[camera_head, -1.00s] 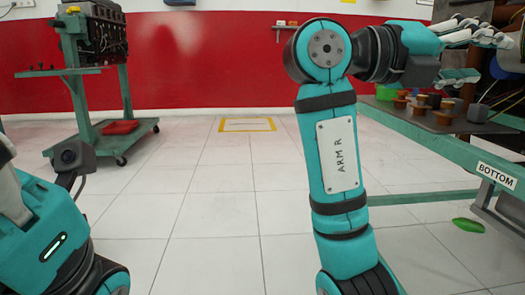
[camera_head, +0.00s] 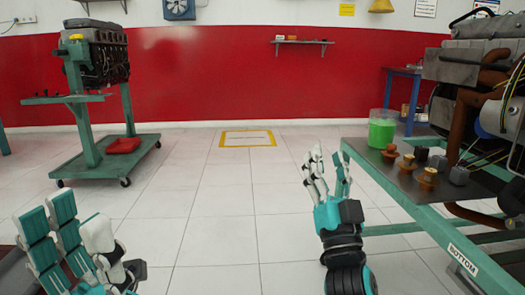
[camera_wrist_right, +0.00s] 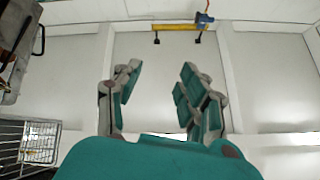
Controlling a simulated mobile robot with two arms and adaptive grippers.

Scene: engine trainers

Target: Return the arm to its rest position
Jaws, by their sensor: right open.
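My right arm hangs low in front of me, and its gripper (camera_head: 330,172) points up and away over the open floor, just left of the green-framed table. Neither gripper touches anything.
The table (camera_head: 425,212) at right carries small orange-brown parts (camera_head: 428,178), a green-filled container (camera_head: 382,128) and a large engine (camera_head: 470,62). An engine stand (camera_head: 92,150) with a red tray (camera_head: 123,146) stands at left. The tiled floor between, with a yellow-framed marking (camera_head: 248,139), is clear.

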